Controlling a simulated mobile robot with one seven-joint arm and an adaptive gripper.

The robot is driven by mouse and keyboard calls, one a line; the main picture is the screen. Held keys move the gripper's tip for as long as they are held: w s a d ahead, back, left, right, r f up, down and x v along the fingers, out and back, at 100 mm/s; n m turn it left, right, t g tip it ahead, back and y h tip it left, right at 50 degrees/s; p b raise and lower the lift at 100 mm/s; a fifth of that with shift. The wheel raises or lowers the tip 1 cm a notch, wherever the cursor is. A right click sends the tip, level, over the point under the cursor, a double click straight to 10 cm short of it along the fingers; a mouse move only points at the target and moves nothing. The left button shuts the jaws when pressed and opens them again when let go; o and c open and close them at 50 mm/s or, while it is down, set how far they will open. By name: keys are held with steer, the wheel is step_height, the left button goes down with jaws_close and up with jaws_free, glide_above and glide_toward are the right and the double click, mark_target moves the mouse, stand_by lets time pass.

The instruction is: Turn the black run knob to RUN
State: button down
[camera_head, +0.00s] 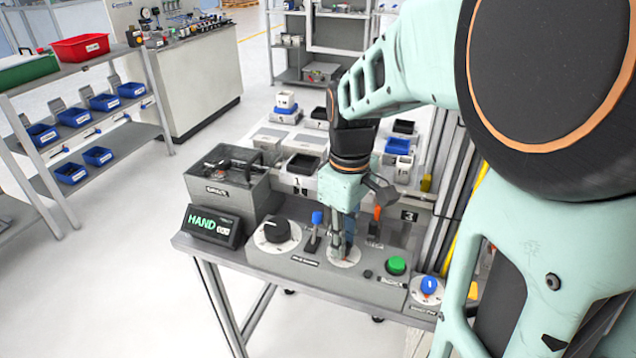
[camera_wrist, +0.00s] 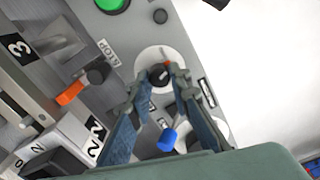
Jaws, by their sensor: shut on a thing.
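The black run knob (camera_wrist: 160,75) sits on a round white dial (camera_wrist: 147,55) in the wrist view, with a red-orange mark at the dial's edge. My gripper (camera_wrist: 158,79) has its two fingers on either side of this knob and is shut on it. In the head view my gripper (camera_head: 342,247) points down onto the white dial (camera_head: 345,262) in the middle of the grey panel, and the fingers hide the knob there. A dark display (camera_head: 212,226) at the panel's left reads HAND in green.
Close around the dial are a blue-tipped lever (camera_head: 317,218), an orange-tipped lever (camera_head: 377,214) and a green button (camera_head: 397,264). A larger black knob (camera_head: 277,231) is at left, a blue knob (camera_head: 429,285) at right. A grey box (camera_head: 230,190) stands behind the display.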

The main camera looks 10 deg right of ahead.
steer(key=m+p, duration=0.1)
steer(key=m, duration=0.5)
steer(key=shift+r+p, duration=0.1)
steer(key=shift+p, duration=0.3)
steer(key=m+p, duration=0.1)
steer(key=m, duration=0.5)
steer(key=shift+d+m, duration=0.1)
steer(key=shift+m, duration=0.2)
steer(key=c, duration=1.8)
jaws_free()
steer(key=shift+o, duration=0.2)
step_height(320, 180, up, 12)
steer(key=shift+w, duration=0.15)
